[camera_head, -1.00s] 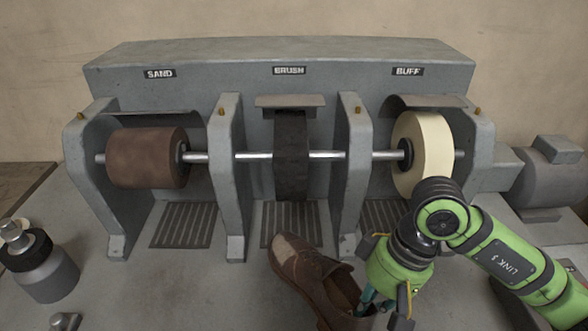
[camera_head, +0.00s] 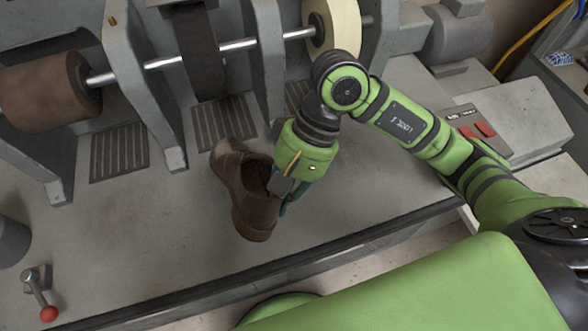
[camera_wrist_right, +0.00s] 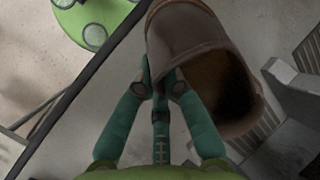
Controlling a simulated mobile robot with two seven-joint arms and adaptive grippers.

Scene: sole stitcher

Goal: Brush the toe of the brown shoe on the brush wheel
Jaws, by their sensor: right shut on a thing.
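The brown shoe (camera_head: 229,171) is in the middle of the head view, its toe pointing up toward the brush bay and its heel toward the bench's front edge. My right gripper (camera_head: 279,190) is shut on the shoe's side near its opening. In the right wrist view the fingers (camera_wrist_right: 160,85) pinch the shoe's upper edge (camera_wrist_right: 185,38), and the opening shows dark inside. The black brush wheel (camera_head: 197,50) is on the shaft above and left of the shoe, apart from it. My left gripper is not in view.
The brown sanding wheel (camera_head: 45,92) is at left and the cream buffing wheel (camera_head: 335,25) at right. Grey upright supports (camera_head: 152,95) separate the bays. A lever with a red knob (camera_head: 48,313) stands front left. Red switches (camera_head: 478,130) are at right.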

